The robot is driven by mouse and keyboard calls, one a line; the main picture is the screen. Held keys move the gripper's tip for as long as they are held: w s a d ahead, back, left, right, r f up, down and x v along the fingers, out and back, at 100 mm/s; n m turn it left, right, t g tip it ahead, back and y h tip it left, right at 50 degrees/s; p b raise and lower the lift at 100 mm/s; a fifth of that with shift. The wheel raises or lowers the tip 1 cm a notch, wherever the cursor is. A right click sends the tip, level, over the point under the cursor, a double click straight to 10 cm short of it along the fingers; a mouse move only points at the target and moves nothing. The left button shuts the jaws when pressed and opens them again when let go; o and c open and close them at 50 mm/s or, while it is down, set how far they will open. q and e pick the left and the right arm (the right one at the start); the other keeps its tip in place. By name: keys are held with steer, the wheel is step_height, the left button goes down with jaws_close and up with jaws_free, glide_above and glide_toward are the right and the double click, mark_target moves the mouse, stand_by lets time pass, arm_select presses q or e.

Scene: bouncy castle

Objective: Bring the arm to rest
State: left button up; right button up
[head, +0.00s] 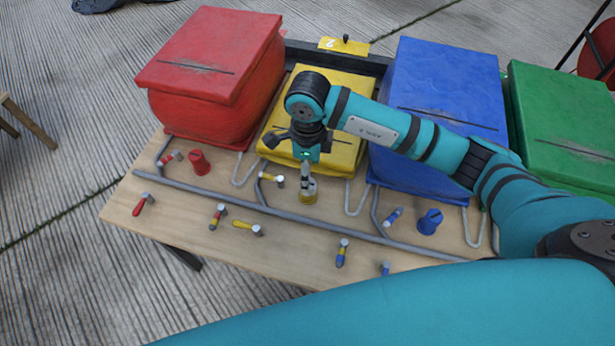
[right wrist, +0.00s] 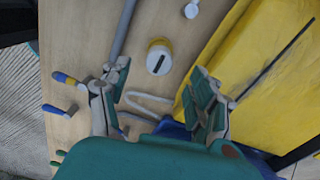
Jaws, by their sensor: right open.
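My right arm (head: 430,145) reaches in from the right over the blue and yellow boxes. Its gripper (head: 306,168) hangs down above a yellow knob (head: 309,192) on the wooden board. In the right wrist view my right gripper (right wrist: 160,88) has its fingers spread wide with nothing between them. The yellow knob (right wrist: 159,58) shows beyond the fingertips, apart from them, with a dark slot in its top. My left gripper is in neither view.
A red box (head: 212,60), yellow box (head: 345,105), blue box (head: 445,80) and green box (head: 565,120) line the board's back. A grey pipe (head: 250,207), a red knob (head: 199,162), a blue knob (head: 430,221) and several small coloured levers stand in front.

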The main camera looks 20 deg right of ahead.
steer(key=shift+r, duration=1.25)
steer(key=shift+r, duration=0.1)
